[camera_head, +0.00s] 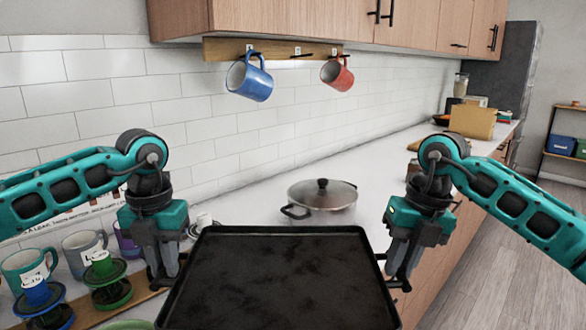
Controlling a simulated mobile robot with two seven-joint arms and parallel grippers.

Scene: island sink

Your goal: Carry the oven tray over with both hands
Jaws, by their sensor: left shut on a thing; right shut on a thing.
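The oven tray (280,229) is a black rectangular pan with a raised rim and a dark, mottled base. It is in front of me, low in the head view, and its near edge is cut off by the frame. My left gripper (164,278) is shut on the tray's left side. My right gripper (398,280) is shut on the tray's right side. The tray hides part of the counter, so I cannot tell how far it is above it.
A lidded pan (322,197) stands on the white counter (375,172) just beyond the tray. Mugs (85,250) and a green stand (110,290) are at the left. Blue (250,80) and red (337,74) mugs hang on the wall. Open floor (500,260) lies to the right.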

